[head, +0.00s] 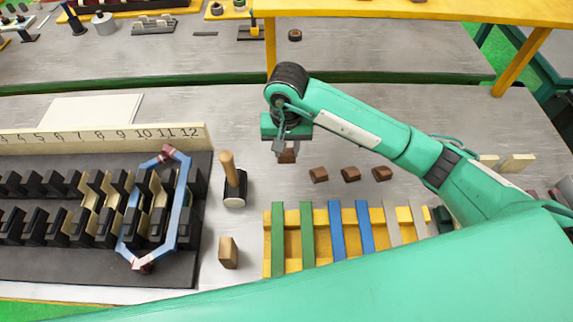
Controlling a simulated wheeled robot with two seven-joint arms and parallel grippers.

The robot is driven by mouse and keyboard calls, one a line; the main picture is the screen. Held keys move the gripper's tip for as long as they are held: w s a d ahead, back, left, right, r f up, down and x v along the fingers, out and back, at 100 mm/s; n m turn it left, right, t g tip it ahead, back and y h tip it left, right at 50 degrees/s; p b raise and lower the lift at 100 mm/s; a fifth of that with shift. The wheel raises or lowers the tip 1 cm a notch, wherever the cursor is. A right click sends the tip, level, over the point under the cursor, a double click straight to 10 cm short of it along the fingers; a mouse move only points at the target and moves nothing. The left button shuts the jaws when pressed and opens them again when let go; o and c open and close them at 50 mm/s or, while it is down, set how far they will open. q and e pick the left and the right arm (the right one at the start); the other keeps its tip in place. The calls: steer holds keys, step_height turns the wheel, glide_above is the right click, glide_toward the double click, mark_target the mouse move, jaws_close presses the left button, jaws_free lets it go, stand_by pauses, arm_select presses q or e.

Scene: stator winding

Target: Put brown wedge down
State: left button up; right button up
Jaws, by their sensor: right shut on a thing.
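My right gripper (284,148) reaches in from the right and points down at the middle of the table. It is shut on a small brown wedge (287,157), which shows just under the fingers. I cannot tell whether this wedge touches the table. Three more brown wedges lie in a row to its right: one (318,174), a second (351,173) and a third (382,173). My left gripper is not in view.
A yellow rack (268,242) with green, blue and grey strips lies below the wedges. A wooden-handled tool (230,174) and a brown block (228,252) stand to the left. A black slotted stator (70,262) holds a blue coil (186,200). The grey table (225,110) behind is mostly clear.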

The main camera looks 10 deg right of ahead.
mark_target(287, 160)
step_height(287, 160, down, 5)
steer(key=shift+s+r+p, duration=0.1)
steer(key=shift+r+p, duration=0.05)
steer(key=shift+p, duration=0.4)
step_height(287, 160, down, 4)
steer(key=shift+f+p, duration=0.1)
steer(key=shift+p, duration=0.45)
steer(key=shift+f, duration=0.2)
steer(key=shift+f+b, duration=0.25)
steer(key=shift+b, duration=0.1)
steer(key=o, duration=1)
steer(key=shift+r, duration=0.1)
